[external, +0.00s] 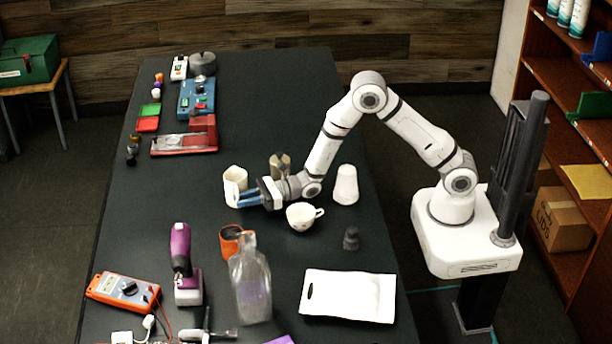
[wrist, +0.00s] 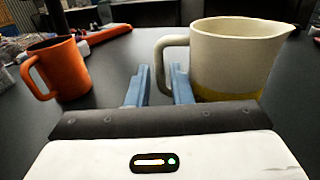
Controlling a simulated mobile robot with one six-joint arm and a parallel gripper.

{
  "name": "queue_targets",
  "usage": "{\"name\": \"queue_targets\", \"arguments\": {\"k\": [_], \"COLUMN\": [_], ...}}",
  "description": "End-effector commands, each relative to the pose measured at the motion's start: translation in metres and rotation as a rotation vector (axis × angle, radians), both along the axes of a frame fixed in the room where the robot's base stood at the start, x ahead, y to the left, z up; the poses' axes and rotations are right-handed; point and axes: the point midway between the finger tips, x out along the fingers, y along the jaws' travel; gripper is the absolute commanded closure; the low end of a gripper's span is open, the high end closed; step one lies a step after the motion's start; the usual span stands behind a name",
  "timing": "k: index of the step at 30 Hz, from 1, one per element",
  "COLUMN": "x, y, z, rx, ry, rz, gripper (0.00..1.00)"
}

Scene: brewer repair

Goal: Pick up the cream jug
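The cream jug (external: 234,180) stands upright on the dark table. In the wrist view the jug (wrist: 232,55) is right of centre, with its handle toward the left and its spout to the right. My gripper (external: 247,200) is low over the table, beside the jug. In the wrist view the blue fingers of my gripper (wrist: 158,85) are apart with nothing clamped. The handle's outer edge shows between the fingertips, and the right finger covers its lower part. I cannot tell whether a finger touches it.
An orange mug (wrist: 62,70) stands to the left in the wrist view. In the external view a white cup (external: 300,217) is close by my wrist, and a glass bottle (external: 250,285) stands nearer the camera. The table left of the jug is clear.

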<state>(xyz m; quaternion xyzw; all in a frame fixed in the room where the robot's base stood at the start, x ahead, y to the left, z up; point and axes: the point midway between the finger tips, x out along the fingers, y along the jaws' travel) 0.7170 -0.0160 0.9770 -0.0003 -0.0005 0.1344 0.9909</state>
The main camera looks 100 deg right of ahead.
Motion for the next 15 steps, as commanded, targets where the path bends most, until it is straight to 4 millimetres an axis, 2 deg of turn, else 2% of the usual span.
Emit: {"name": "queue_targets", "arguments": {"k": [8, 15], "x": [0.0040, 0.0039], "y": [0.0015, 0.0015], "z": [-0.0005, -0.0004], "rx": [0.001, 0.001], "ry": [0.001, 0.001], "rz": [0.000, 0.000], "gripper": [0.80, 0.98]}}
